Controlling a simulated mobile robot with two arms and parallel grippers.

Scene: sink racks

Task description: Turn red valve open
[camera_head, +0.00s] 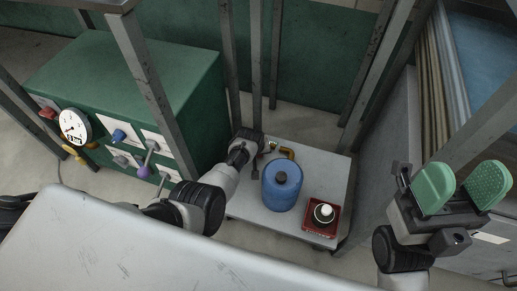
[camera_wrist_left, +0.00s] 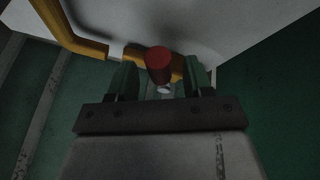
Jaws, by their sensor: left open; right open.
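In the left wrist view, a red cylindrical piece (camera_wrist_left: 159,62), which looks like the red valve's handle, stands between the two green fingers of my left gripper (camera_wrist_left: 159,80). The fingers are apart on either side of it; I cannot tell if they touch it. A yellow pipe (camera_wrist_left: 80,38) runs behind it, along a pale surface. In the head view, my left wrist reaches over the grey cart near a yellow pipe piece (camera_head: 288,152); its fingers and the red piece are hidden there. My right gripper (camera_head: 462,190) is open and empty at the right.
On the cart (camera_head: 325,170) stand a blue canister (camera_head: 282,187) and a red box (camera_head: 320,232) with a white-topped item, close to my left wrist. A green cabinet (camera_head: 125,75) with a gauge (camera_head: 75,126) and levers is at the left. Metal posts (camera_head: 150,85) rise around.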

